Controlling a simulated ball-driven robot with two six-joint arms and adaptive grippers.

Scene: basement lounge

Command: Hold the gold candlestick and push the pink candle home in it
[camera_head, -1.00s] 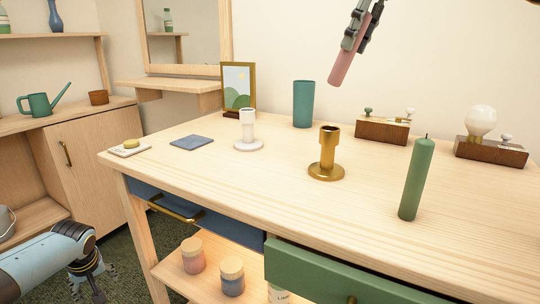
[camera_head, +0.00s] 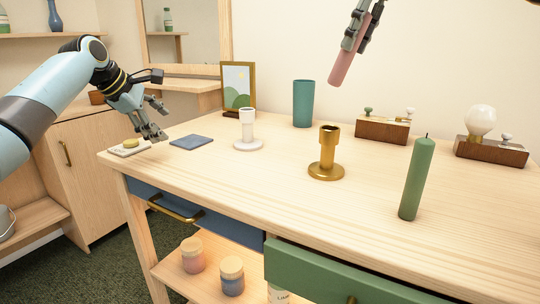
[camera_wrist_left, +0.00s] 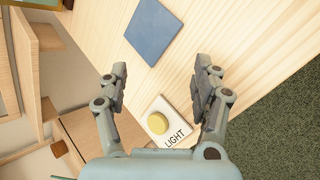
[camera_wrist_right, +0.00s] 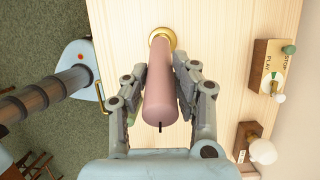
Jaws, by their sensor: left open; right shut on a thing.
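The gold candlestick (camera_head: 327,155) stands upright on the table, its socket open at the top. The pink candle (camera_head: 343,66) is held tilted in my right gripper (camera_head: 357,37), above and apart from the candlestick. In the right wrist view the candle (camera_wrist_right: 160,95) lies between the fingers, with its wick end toward the camera; the candlestick's gold base (camera_wrist_right: 163,37) shows partly behind it. My left gripper (camera_head: 158,136) is open and empty above the table's left corner, near the LIGHT button plate (camera_head: 130,149), well left of the candlestick.
A white candlestick (camera_head: 248,132) and a blue mat (camera_head: 191,142) lie between my left gripper and the gold candlestick. A green candle (camera_head: 417,180) stands to the right. A teal cup (camera_head: 303,104), a picture frame (camera_head: 239,88) and wooden switch boxes (camera_head: 382,130) are behind.

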